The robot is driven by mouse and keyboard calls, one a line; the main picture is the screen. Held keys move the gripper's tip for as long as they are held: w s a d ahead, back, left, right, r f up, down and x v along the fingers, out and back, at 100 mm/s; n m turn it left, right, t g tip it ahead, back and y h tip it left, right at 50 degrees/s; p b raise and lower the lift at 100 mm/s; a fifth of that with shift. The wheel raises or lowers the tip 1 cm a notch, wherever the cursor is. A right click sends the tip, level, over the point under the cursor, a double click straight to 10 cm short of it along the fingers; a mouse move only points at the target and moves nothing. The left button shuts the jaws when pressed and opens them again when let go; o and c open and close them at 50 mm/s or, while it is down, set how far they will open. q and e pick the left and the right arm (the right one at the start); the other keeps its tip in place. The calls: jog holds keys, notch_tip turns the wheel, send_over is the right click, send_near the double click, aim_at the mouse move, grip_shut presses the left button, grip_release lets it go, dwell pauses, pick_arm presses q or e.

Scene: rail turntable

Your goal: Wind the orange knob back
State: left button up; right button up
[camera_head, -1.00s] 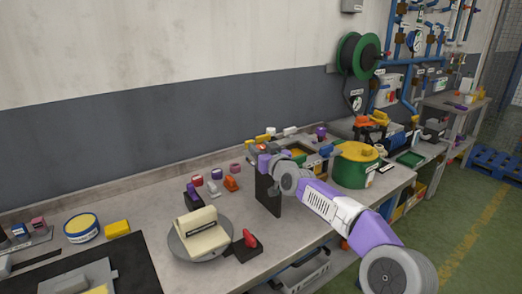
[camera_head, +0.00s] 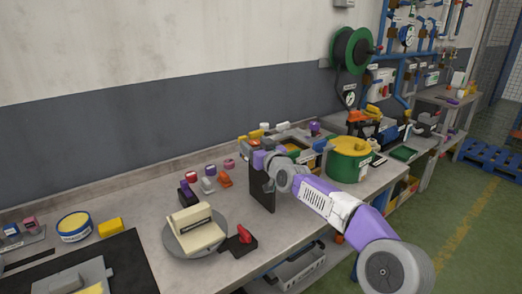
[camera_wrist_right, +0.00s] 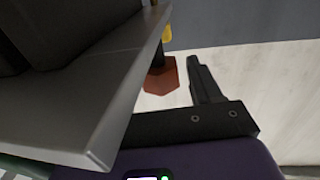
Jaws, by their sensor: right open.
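In the right wrist view, an orange-brown, hex-shaped knob (camera_wrist_right: 162,76) shows on a dark stem, partly covered by a grey slab edge. One dark finger of my right gripper stands just right of it, apart from it. The other finger is hidden. In the head view, my right gripper (camera_head: 258,158) is open at the top of an upright black plate (camera_head: 262,189) on the bench. I cannot clearly pick out the knob in the head view. My left gripper is not in view.
A grey turntable (camera_head: 172,241) carrying a cream block stands at front centre, with a red lever (camera_head: 244,234) beside it. A green drum with a yellow top (camera_head: 350,145) stands right of the gripper.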

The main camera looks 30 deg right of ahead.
jog(key=s, duration=0.4)
jog(key=shift+s, duration=0.1)
jog(key=shift+s+r+p, duration=0.1)
jog(key=shift+s+p, duration=0.3)
jog(key=shift+s, duration=0.45)
jog(key=shift+s+a, duration=0.25)
jog(key=shift+s, duration=0.25)
